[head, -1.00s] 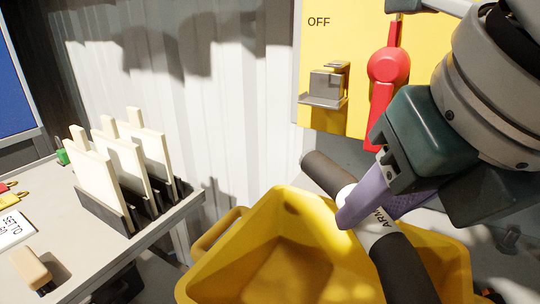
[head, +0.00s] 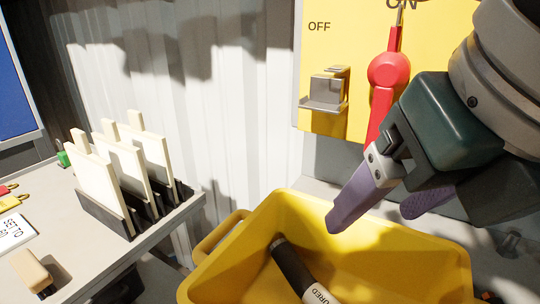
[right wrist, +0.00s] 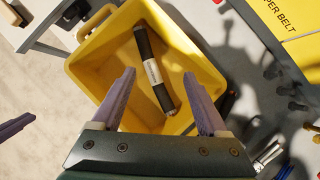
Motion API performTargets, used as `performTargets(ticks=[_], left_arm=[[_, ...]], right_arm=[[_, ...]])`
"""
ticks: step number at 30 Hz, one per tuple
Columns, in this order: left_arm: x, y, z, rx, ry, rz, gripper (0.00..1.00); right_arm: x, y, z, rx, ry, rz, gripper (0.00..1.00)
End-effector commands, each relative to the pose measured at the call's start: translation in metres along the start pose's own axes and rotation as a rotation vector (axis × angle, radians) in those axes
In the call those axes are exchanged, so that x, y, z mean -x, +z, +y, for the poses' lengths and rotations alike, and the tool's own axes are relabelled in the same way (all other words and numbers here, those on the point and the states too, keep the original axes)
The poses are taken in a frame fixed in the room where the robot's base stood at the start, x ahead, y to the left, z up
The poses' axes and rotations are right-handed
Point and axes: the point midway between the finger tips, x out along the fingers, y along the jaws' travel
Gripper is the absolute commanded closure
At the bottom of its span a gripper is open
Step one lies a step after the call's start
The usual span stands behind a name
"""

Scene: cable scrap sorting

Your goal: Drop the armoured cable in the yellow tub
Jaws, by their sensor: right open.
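The armoured cable (head: 292,266) is a black piece with a white printed label, and it lies inside the yellow tub (head: 225,262). The right wrist view shows the whole cable (right wrist: 146,55) lying slantwise on the floor of the tub (right wrist: 88,55). My right gripper (head: 385,212) is open and empty above the tub, with its purple fingers apart. In the right wrist view its fingertips (right wrist: 158,75) point down toward the tub, with the cable between and beyond them. My left gripper does not show in the head view.
A yellow panel (head: 322,42) with a red lever (head: 388,75) and a metal bracket (head: 325,92) is behind the tub. A grey table (head: 90,262) at left holds a black rack (head: 105,212) with pale upright plates. Corrugated wall stands behind.

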Motion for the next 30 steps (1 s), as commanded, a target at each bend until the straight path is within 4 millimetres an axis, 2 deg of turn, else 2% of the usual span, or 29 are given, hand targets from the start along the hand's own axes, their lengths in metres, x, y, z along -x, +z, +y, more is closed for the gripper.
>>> performTargets(ticks=[7, 9, 13, 18, 30], left_arm=[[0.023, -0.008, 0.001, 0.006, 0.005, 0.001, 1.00], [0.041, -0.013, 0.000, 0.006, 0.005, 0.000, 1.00], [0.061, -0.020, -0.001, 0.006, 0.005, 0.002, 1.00], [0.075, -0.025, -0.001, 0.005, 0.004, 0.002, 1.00], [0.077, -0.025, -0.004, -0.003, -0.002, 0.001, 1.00]], right_arm=[[0.065, 0.005, 0.000, 0.004, 0.002, -0.010, 0.23], [0.076, 0.006, -0.001, -0.002, -0.004, 0.001, 0.23], [0.083, 0.005, -0.001, -0.003, -0.003, 0.001, 0.23], [0.087, 0.003, 0.000, -0.002, 0.000, -0.001, 0.23], [0.086, 0.000, 0.001, -0.012, 0.005, -0.003, 0.23]])
